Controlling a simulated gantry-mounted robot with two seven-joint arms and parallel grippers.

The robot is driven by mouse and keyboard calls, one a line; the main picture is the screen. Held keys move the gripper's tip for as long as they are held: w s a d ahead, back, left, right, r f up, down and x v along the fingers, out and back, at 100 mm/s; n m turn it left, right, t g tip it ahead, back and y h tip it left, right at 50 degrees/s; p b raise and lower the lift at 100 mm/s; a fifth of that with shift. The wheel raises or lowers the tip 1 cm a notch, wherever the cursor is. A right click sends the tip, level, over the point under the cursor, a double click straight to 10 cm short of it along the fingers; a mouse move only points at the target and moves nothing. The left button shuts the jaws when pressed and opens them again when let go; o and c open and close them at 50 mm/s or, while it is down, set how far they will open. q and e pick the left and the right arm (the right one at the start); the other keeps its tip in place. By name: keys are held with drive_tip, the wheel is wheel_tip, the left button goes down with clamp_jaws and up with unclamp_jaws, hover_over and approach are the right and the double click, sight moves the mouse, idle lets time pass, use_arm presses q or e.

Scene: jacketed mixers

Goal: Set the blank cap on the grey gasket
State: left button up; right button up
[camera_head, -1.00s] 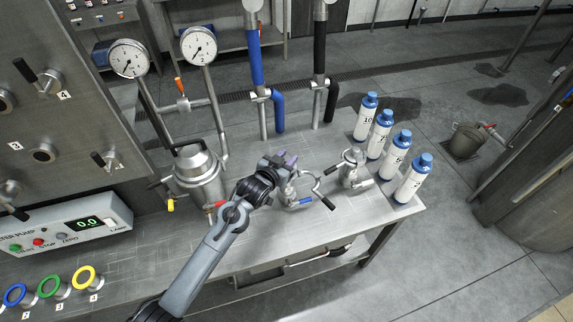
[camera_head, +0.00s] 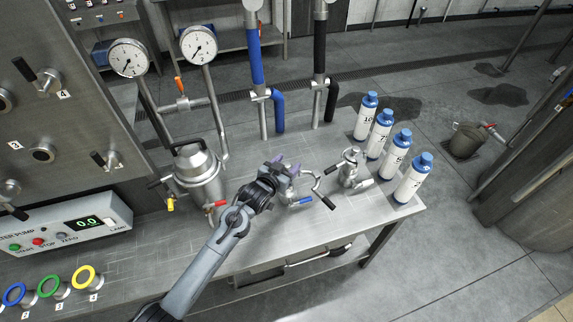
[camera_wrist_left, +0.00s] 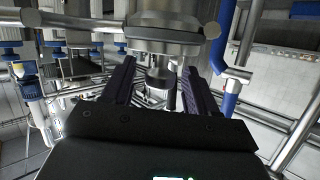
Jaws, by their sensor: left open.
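My left gripper (camera_head: 284,166) is open over the steel bench, just behind a small steel valve fitting with a blue-tipped handle (camera_head: 302,201). In the left wrist view, the two dark ridged fingers (camera_wrist_left: 158,88) stand apart. A short steel cylinder (camera_wrist_left: 159,76) shows in the gap between them, below a large flanged steel body (camera_wrist_left: 160,35); I cannot tell whether it lies within the fingers' reach or beyond. I cannot make out the blank cap or the grey gasket for certain in either view. My right gripper is not in view.
A steel jacketed vessel (camera_head: 197,172) stands left of the gripper. Another steel fitting (camera_head: 350,170) and several white bottles with blue caps (camera_head: 413,178) stand to the right. Blue (camera_head: 278,110) and black (camera_head: 331,103) pipes rise behind.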

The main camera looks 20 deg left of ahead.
use_arm(q)
drive_tip(key=shift+r, duration=0.2)
drive_tip(key=shift+s, duration=0.25)
drive_tip(key=p+v, duration=0.1)
drive_tip(key=v, duration=1)
drive_tip(key=s+f+g, duration=0.2)
drive_tip(key=s+g, duration=0.1)
drive_tip(key=s, duration=0.7)
drive_tip(key=s+f+g+y, duration=0.1)
drive_tip(key=s+f+g, duration=0.2)
drive_tip(key=s, duration=0.7)
drive_tip(key=s+f+g, duration=0.2)
drive_tip(key=s+g, duration=0.2)
drive_tip(key=s, duration=0.7)
drive_tip(key=shift+f+g+y, duration=0.4)
drive_tip(key=shift+r, duration=0.1)
